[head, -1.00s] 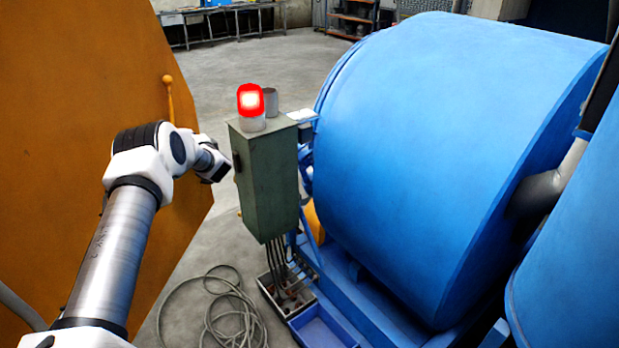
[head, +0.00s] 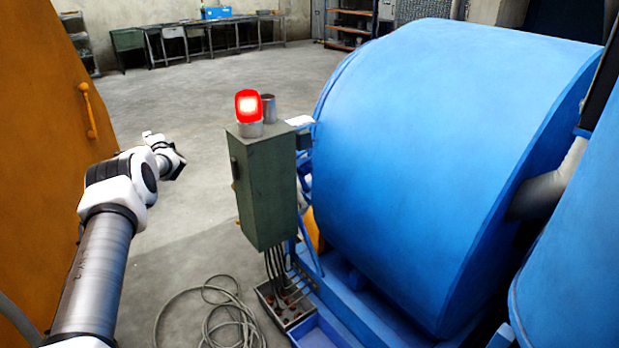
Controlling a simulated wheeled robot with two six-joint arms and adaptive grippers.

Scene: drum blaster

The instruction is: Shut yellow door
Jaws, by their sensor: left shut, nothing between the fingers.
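The yellow door (head: 40,130) is the large orange-yellow panel at the left edge of the head view. A yellow handle (head: 89,110) stands on it near its right edge. The door's left part is outside the picture. My left arm reaches in from the lower left, in front of the door's lower part. My left gripper (head: 168,158) is at the arm's far end, to the right of the door's edge and below the handle, over the floor in the picture. It is shut and empty, and looks apart from the door. My right gripper is not in view.
A green control box (head: 262,190) with a lit red lamp (head: 248,105) stands right of my left gripper. A big blue drum (head: 430,150) fills the right side. A coiled cable (head: 215,315) lies on the floor. Open floor (head: 200,75) stretches behind toward the workbenches.

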